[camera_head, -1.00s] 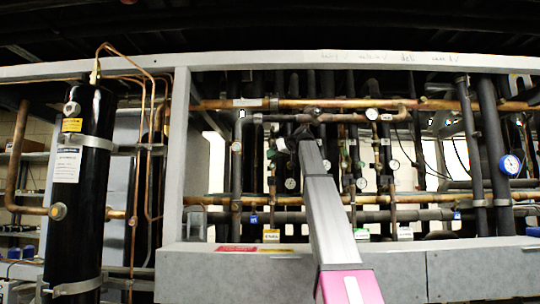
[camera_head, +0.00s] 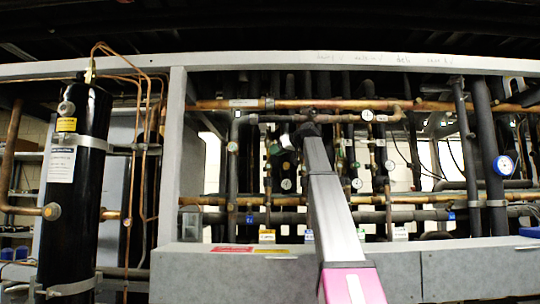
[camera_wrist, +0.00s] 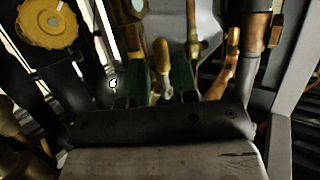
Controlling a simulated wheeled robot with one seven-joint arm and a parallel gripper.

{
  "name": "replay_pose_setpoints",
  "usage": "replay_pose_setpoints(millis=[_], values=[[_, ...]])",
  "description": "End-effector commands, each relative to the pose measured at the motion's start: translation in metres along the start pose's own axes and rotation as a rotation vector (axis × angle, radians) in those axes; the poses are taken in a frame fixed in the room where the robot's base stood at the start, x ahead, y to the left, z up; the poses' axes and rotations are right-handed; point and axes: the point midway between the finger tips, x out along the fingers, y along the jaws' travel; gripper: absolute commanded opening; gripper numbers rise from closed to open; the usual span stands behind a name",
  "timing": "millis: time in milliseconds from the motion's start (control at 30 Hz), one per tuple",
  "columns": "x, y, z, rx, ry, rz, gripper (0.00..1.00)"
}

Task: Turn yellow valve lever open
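In the wrist view, a small yellow-tan upright lever-like piece (camera_wrist: 162,52) lies between the two dark green fingers of my gripper (camera_wrist: 160,82). I take it for the yellow valve lever, but the picture is dim. The fingers are apart, with a visible gap around the piece; I cannot tell whether either one touches it. In the head view, my gripper (camera_head: 292,139) is at the pipes, small and dark at the far end of my arm. My arm hides part of the pipework there, and I cannot make out the lever in that view.
A round yellow knob (camera_wrist: 48,24) is at the upper left in the wrist view. Copper pipes (camera_head: 320,103) and several gauges surround my gripper closely. A grey frame post (camera_head: 173,160) and a black cylinder (camera_head: 74,190) stand left. A grey ledge (camera_head: 220,275) runs below.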

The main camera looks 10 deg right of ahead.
Motion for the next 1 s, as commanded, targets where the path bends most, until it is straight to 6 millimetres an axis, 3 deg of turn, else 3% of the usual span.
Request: replay_pose_setpoints(millis=[300,500,1000], values=[[-0.064,-0.001,0.025,0.001,0.0,0.003,0.27],[-0.09,-0.001,0.034,0.001,-0.001,0.002,0.27],[-0.099,0.0,0.036,0.0,-0.001,0.0,0.27]])
